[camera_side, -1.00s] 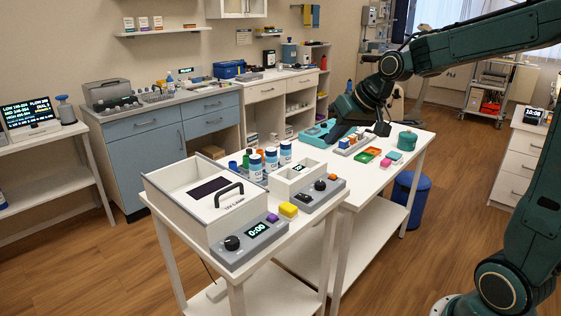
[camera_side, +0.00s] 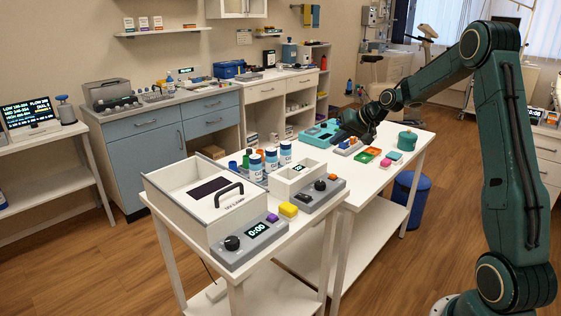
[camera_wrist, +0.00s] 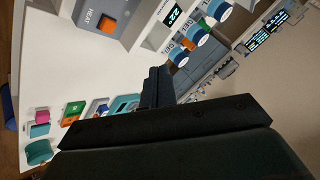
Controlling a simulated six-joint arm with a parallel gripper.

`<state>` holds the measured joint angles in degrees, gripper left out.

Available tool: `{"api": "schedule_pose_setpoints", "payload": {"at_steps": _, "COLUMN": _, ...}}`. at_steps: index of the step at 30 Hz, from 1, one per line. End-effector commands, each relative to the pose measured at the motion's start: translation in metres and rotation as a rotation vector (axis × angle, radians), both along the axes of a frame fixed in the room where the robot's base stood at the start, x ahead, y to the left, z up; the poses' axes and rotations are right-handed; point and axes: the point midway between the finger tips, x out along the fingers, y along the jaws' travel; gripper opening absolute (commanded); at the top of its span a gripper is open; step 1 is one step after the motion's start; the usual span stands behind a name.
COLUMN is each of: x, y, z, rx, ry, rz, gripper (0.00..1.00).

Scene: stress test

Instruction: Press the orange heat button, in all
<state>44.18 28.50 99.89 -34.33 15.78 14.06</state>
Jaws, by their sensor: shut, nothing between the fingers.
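The orange heat button (camera_side: 333,177) sits on the grey panel of a small white heating unit (camera_side: 295,178) at the right end of the near table. In the wrist view the orange button (camera_wrist: 107,24) shows at the top left beside the word HEAT, apart from the fingers. My gripper (camera_side: 343,121) is over the far table by the teal tray, well behind the button. In the wrist view my gripper (camera_wrist: 158,74) is shut and empty, its dark fingers together. Its exact height above the table is hard to tell.
A lamp box (camera_side: 190,200) with a handle stands left of the heating unit. The teal tray (camera_side: 318,133) and small coloured trays lie on the far table.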

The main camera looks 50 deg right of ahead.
Motion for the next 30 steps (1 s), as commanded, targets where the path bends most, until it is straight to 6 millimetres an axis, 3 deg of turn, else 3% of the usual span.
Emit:
{"api": "schedule_pose_setpoints", "payload": {"at_steps": 6, "x": 0.002, "y": -0.013, "z": -0.008, "rx": 0.017, "ry": -0.012, "rz": -0.021, "gripper": 0.00}}
{"api": "schedule_pose_setpoints", "payload": {"at_steps": 20, "x": 0.002, "y": -0.013, "z": -0.010, "rx": 0.017, "ry": -0.012, "rz": -0.019, "gripper": 0.00}}
{"api": "schedule_pose_setpoints", "payload": {"at_steps": 30, "x": 0.002, "y": -0.013, "z": -0.028, "rx": 0.020, "ry": -0.011, "rz": -0.020, "gripper": 0.00}}
